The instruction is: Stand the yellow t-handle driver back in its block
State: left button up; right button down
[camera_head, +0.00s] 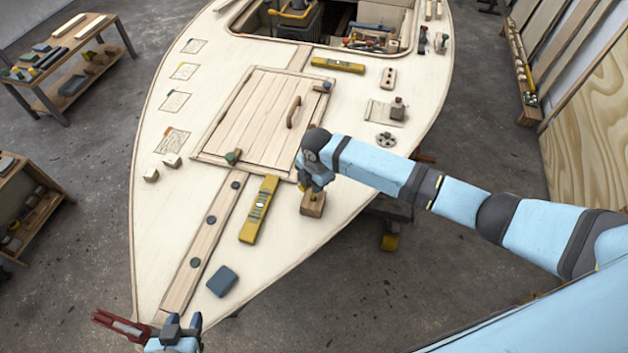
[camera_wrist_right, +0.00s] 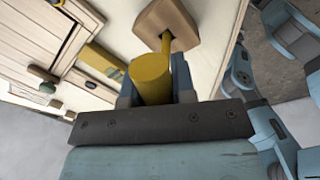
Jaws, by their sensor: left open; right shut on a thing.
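The yellow t-handle driver (camera_wrist_right: 151,78) is held in my right gripper (camera_head: 312,183), which is shut on its handle. In the right wrist view the handle's round end faces the camera. Its shaft points at the wooden block (camera_wrist_right: 166,24), and the tip meets or enters the block's face; I cannot tell how deep. In the head view the block (camera_head: 313,205) stands on the pale deck directly below the right gripper, with some yellow showing between them. My left gripper (camera_head: 183,323) is open and empty near the bow, far from the driver.
A yellow level (camera_head: 259,210) lies left of the block, and another (camera_head: 338,65) lies farther back. A planked hatch (camera_head: 262,115) with a curved handle is behind. A blue-grey pad (camera_head: 222,281) lies toward the bow. The deck's right edge is close to the block.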

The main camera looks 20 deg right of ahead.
pick_arm(q)
jog(key=shift+s+f, duration=0.2)
jog(key=shift+f, duration=0.15)
pick_arm(e)
jog(key=shift+f, duration=0.45)
pick_arm(q)
jog(key=shift+w+b, duration=0.2)
jog(key=shift+b, duration=0.15)
pick_arm(e)
jog(key=shift+f, duration=0.25)
pick_arm(q)
jog(key=shift+w, duration=0.25)
pick_arm(e)
jog(key=shift+f, duration=0.25)
jog(key=c, duration=0.9)
grip_release()
pick_arm(q)
jog(key=shift+s+f, duration=0.15)
jog(key=shift+s, duration=0.1)
pick_arm(e)
jog(key=shift+o, duration=0.2)
pick_arm(q)
jog(key=shift+s, duration=0.15)
pick_arm(e)
jog(key=shift+r, duration=0.15)
